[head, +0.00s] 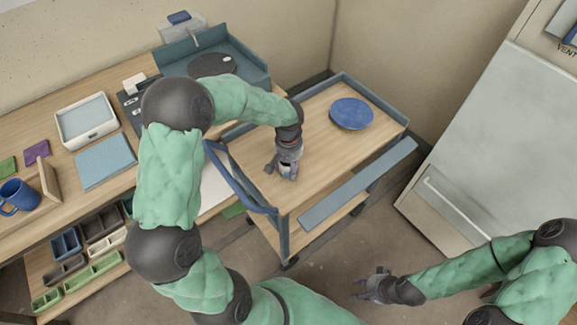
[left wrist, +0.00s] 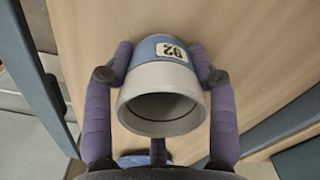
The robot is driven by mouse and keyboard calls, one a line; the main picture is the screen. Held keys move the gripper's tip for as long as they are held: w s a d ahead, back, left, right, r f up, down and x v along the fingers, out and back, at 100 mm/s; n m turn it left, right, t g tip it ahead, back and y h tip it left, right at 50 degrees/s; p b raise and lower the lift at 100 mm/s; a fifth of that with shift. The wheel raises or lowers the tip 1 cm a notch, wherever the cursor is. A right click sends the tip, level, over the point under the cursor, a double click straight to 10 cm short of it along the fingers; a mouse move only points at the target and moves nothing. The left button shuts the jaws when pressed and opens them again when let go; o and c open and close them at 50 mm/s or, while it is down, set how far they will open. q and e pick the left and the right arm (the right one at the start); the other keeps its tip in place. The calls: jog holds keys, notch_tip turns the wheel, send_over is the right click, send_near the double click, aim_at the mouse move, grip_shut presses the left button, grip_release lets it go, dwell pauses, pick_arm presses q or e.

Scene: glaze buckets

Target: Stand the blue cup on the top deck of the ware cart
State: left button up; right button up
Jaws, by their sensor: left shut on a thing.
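The blue cup (left wrist: 165,85), with a grey rim and a tag reading 92, sits between the two fingers of my left gripper (left wrist: 160,75) in the left wrist view. Its open mouth faces the camera. In the head view my left gripper (head: 285,170) is shut on the cup over the wooden top deck of the ware cart (head: 305,115); the cup is mostly hidden there. I cannot tell whether the cup's base touches the deck. My right gripper (head: 370,287) is open and empty, low over the floor to the right of the cart.
A blue round dish (head: 351,113) lies on the deck's far side. The cart has raised blue edges and a blue handle (head: 238,180). A workbench at left holds a blue mug (head: 17,196), a white tray (head: 86,121) and a blue board (head: 105,161). A pale cabinet (head: 490,130) stands right.

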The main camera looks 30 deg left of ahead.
pick_arm(q)
jog(key=shift+f, duration=0.15)
jog(key=o, duration=1.4)
notch_tip(320, 180, up, 12)
jog(key=p, duration=0.4)
jog(key=shift+r, duration=0.2)
